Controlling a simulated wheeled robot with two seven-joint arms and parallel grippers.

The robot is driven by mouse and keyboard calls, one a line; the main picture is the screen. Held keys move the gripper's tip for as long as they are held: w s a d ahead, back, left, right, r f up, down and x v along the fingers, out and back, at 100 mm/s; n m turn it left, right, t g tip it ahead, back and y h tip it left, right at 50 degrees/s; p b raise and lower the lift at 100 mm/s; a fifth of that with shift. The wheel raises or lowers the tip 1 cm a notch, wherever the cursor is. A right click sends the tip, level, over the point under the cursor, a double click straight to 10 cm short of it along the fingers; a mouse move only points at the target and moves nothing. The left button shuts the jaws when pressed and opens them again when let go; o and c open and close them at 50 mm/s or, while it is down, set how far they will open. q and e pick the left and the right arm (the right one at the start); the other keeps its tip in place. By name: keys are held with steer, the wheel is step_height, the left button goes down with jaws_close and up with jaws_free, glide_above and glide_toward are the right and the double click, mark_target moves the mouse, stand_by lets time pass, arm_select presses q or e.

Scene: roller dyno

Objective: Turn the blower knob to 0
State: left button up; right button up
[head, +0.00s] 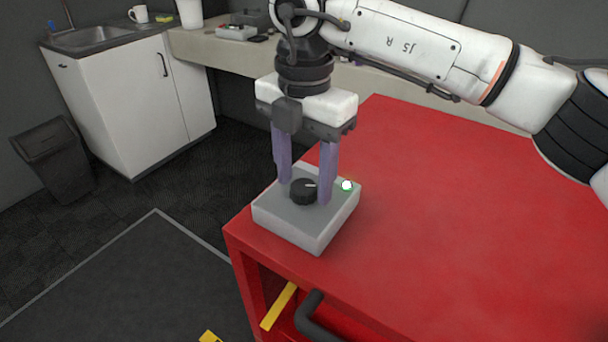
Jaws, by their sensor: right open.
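The blower knob (303,191) is a black round dial with a light pointer mark, on top of a grey control box (290,223). The box sits at the left corner of a red cabinet top (440,215). A lit greenish-white lamp (346,185) shows on the box to the right of the knob. My right gripper (305,194) points down over the box with its purple fingers apart, one on each side of the knob. I cannot tell whether the fingers touch the knob. The numbers around the dial are too small to read. My left gripper is not in view.
A yellow item (279,306) and a black handle (318,318) show at the red cabinet's front. A beige counter (225,48) stands behind, with a white sink cabinet (137,97) and a dark bin (57,156) at left. The red top right of the box is clear.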

steer(key=shift+f, duration=0.25)
steer(key=c, duration=1)
steer(key=shift+c, duration=0.2)
